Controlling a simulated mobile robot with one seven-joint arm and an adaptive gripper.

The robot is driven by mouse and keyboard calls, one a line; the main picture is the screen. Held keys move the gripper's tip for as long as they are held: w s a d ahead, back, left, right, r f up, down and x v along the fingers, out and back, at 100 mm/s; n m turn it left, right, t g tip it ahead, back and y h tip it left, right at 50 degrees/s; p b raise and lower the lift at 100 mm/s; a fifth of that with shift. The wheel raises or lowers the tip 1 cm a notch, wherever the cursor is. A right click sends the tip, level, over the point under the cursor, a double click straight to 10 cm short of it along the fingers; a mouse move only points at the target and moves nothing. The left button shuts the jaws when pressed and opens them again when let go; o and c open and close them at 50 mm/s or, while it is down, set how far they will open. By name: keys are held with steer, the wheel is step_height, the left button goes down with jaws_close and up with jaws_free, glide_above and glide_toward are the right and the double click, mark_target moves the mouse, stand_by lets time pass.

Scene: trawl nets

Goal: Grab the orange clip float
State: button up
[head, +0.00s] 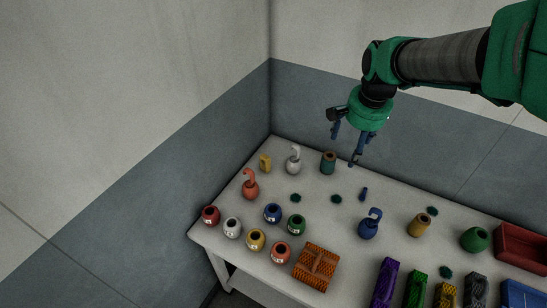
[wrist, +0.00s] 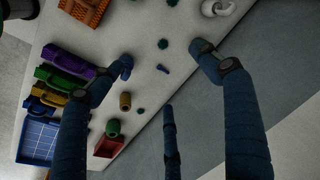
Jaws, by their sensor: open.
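The orange clip float (head: 250,188), a rounded body with a hooked top, stands upright on the left part of the table in the head view. It does not show in the wrist view. My gripper (head: 345,144) hangs above the back of the table, well to the right of the float and higher. Its blue fingers are spread wide, with nothing between them, as the wrist view also shows (wrist: 165,75).
A white clip float (head: 294,161), yellow piece (head: 265,162) and teal cylinder (head: 328,162) stand along the back. Several round pots, including a red pot (head: 211,215), stand in front. An orange basket (head: 316,267) and a blue clip float (head: 369,226) are further right. Walls border the table.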

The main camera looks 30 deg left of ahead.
steer(key=w+a+f+p, duration=0.2)
steer(key=a+f, duration=0.3)
steer(key=a, duration=0.5)
steer(key=m+g+h+p, duration=0.1)
steer(key=m+g+p, duration=0.1)
steer(key=p, duration=0.3)
glide_above(249, 183)
step_height(249, 183, down, 20)
steer(key=shift+a, duration=0.1)
steer(key=shift+f, duration=0.1)
steer(key=shift+w+f, duration=0.1)
steer(key=shift+f, duration=4.05)
steer(key=shift+f, duration=0.15)
steer(key=shift+w+a+f, duration=0.1)
steer(key=shift+f, duration=2.35)
